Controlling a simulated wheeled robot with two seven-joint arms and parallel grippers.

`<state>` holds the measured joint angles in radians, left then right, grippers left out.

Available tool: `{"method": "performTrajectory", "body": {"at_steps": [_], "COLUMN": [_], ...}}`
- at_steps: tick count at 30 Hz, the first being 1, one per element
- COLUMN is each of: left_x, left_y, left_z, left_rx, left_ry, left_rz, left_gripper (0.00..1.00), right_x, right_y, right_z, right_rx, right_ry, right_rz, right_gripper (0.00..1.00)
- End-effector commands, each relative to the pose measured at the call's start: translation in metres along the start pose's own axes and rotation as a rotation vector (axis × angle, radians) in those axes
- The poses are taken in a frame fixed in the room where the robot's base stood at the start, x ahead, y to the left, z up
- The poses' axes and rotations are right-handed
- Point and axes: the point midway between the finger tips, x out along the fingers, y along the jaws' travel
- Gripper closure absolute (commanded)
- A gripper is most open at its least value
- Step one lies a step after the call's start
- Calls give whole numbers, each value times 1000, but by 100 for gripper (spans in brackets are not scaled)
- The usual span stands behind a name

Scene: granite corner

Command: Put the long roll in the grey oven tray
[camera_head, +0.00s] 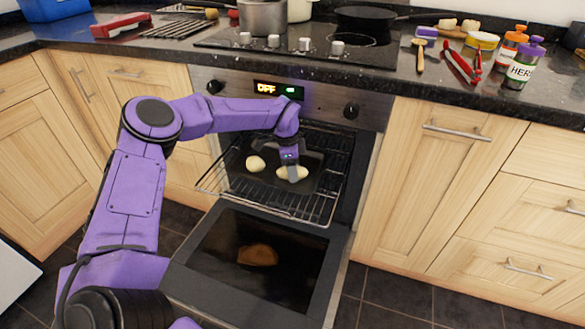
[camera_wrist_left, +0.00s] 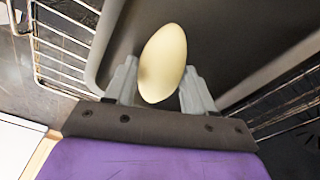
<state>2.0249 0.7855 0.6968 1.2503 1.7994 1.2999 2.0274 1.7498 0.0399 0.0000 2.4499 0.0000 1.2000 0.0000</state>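The long roll (camera_head: 293,173), pale and oval, is at the grey oven tray (camera_head: 312,160) on the pulled-out oven rack. Whether it rests on the tray or is just above it, I cannot tell. My left gripper (camera_head: 290,164) reaches down over it. In the left wrist view the roll (camera_wrist_left: 162,63) lies between the two fingers of the left gripper (camera_wrist_left: 160,85), which appear to touch it on both sides, with the dark tray (camera_wrist_left: 225,35) behind. My right gripper is not in view.
A second pale, rounder roll (camera_head: 255,163) is on the tray to the left. The wire rack (camera_head: 265,203) sticks out over the lowered oven door (camera_head: 210,265), where a brown patch shows. Pots, tools and jars stand on the dark worktop (camera_head: 400,85) above.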

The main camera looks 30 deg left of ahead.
Motion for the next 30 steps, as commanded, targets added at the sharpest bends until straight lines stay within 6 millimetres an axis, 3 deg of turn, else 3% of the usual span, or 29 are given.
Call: {"method": "performTrajectory", "body": {"at_steps": [1,2,13,24,30], "left_x": [0,0,-10,-99,-122], "left_y": [0,0,0,0,0], "left_z": [0,0,-1,-1,0], "left_rx": [0,0,0,-1,0], "left_ry": [0,0,1,2,0], "left_rz": [0,0,-1,-2,0], "left_gripper": [29,23,23,23,23], "right_x": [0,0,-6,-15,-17], "right_y": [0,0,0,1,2], "right_z": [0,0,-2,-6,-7], "right_rx": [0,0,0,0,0], "right_ry": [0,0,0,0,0], "right_rz": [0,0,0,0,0], "right_gripper": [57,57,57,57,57]}}
